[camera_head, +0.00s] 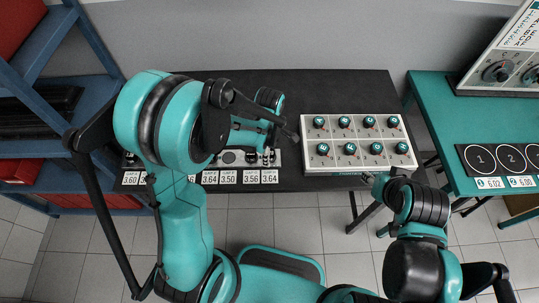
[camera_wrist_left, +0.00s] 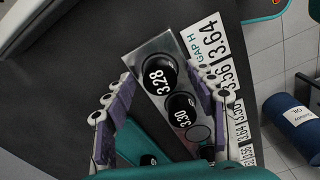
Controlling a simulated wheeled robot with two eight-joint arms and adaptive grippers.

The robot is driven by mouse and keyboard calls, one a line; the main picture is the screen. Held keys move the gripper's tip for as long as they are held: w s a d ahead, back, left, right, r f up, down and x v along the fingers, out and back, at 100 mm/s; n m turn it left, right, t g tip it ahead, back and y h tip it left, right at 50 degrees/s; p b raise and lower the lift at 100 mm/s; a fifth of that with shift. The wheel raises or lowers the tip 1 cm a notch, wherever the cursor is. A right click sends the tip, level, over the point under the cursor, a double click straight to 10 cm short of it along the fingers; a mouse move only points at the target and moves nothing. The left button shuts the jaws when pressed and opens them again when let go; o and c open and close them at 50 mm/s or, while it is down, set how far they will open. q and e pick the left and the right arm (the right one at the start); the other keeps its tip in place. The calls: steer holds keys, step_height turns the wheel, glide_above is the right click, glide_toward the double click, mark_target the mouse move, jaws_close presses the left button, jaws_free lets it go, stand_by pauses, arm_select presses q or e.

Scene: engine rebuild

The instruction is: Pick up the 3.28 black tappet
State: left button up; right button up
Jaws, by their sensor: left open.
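The black 3.28 tappet (camera_wrist_left: 158,80) is a round disc with white digits at the end of a grey metal tray (camera_wrist_left: 148,55), in the left wrist view. My left gripper (camera_wrist_left: 160,74) is open, with one finger on each side of the tappet; I cannot tell whether they touch it. The black 3.30 tappet (camera_wrist_left: 182,110) sits beside it in the same tray. In the head view the tray (camera_head: 232,157) is mostly hidden by my left arm. My right gripper (camera_head: 371,179) is by the front edge of the knob panel, its jaws unclear.
White number cards (camera_head: 227,177) line the front edge of the black table (camera_head: 330,86). A panel with several teal-topped knobs (camera_head: 340,128) stands to the right. A teal table (camera_head: 440,110) is further right, blue shelves (camera_head: 50,58) at left.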

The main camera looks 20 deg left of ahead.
arm_select(q)
steer(key=c, duration=1.3)
